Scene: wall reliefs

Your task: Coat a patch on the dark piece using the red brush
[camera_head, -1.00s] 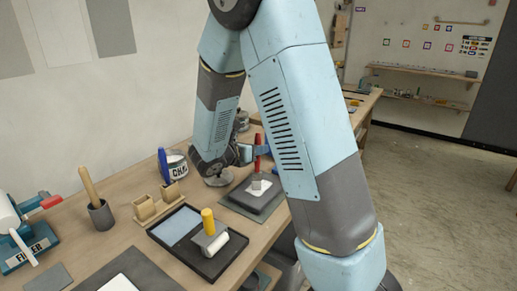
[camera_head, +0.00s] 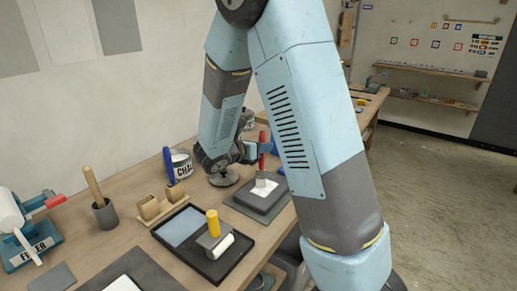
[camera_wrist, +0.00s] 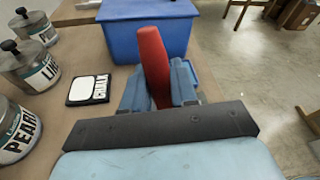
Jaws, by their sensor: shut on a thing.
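My gripper (camera_head: 252,152) is shut on the red brush (camera_head: 262,160), gripping its handle. In the wrist view the red handle (camera_wrist: 153,62) stands between the two blue fingers. The brush is roughly upright, its lower end at the dark piece (camera_head: 258,206), a thick block on a grey mat on the bench. A white patch (camera_head: 268,189) shows on top of the block around the brush's lower end. Whether the bristles touch it is too small to tell. The wrist view does not show the brush's lower end or the dark piece.
A dark tray (camera_head: 205,268) with a yellow-handled roller (camera_head: 213,228) lies in front of the block. A wooden holder (camera_head: 148,209) and a white can (camera_head: 182,163) stand left. A blue bin (camera_wrist: 150,38) and several labelled cans (camera_wrist: 35,70) are near my gripper.

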